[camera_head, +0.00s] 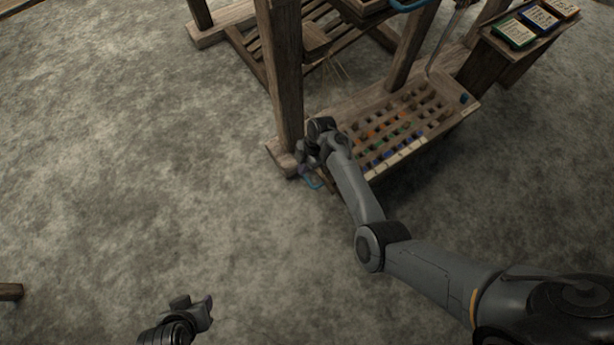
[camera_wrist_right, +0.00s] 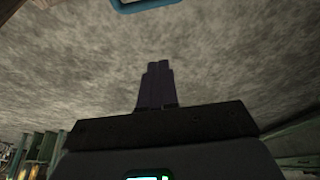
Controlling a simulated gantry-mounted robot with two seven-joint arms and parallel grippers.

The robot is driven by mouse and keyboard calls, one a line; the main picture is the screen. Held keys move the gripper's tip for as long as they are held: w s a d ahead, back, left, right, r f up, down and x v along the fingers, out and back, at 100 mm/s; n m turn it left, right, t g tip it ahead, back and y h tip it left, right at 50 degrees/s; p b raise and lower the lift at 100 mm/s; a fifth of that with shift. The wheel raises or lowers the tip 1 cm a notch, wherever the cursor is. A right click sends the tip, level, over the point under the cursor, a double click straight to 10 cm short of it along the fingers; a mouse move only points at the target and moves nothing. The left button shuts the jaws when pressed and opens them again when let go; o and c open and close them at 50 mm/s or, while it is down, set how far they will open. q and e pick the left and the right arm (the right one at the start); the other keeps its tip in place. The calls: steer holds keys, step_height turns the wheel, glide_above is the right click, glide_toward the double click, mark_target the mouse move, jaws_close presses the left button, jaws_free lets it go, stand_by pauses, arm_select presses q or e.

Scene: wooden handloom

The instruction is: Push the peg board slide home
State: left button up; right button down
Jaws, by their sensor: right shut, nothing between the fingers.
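The peg board (camera_head: 452,108) is a tilted-looking wooden board with rows of holes and coloured pegs, beside a loom post in the head view. My right gripper (camera_head: 308,160) is at the board's left end, near the foot of the post. It is shut and holds nothing; its fingers (camera_wrist_right: 155,85) lie together in the right wrist view. A blue loop (camera_head: 314,184) shows just below the gripper. A blue-edged piece (camera_wrist_right: 148,4) shows beyond the fingertips in the wrist view. Which part is the slide I cannot tell. My left gripper (camera_head: 192,309) is low at left, over bare floor.
The loom's thick post (camera_head: 283,75) stands close to my right gripper. A wooden stand at the upper right carries several coloured cards or boxes (camera_head: 514,33). A slanted rod (camera_head: 444,42) rises behind the board.

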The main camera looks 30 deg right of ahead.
steer(key=shift+a, duration=0.1)
stand_by(0.3)
steer(key=b+x, duration=0.8)
steer(key=x, duration=0.3)
steer(key=d+b, duration=0.1)
steer(key=d, duration=0.3)
steer(key=shift+w+d+r+b, duration=0.15)
steer(key=shift+w+d+b, duration=0.1)
steer(key=shift+b, duration=0.15)
steer(key=shift+a, duration=0.15)
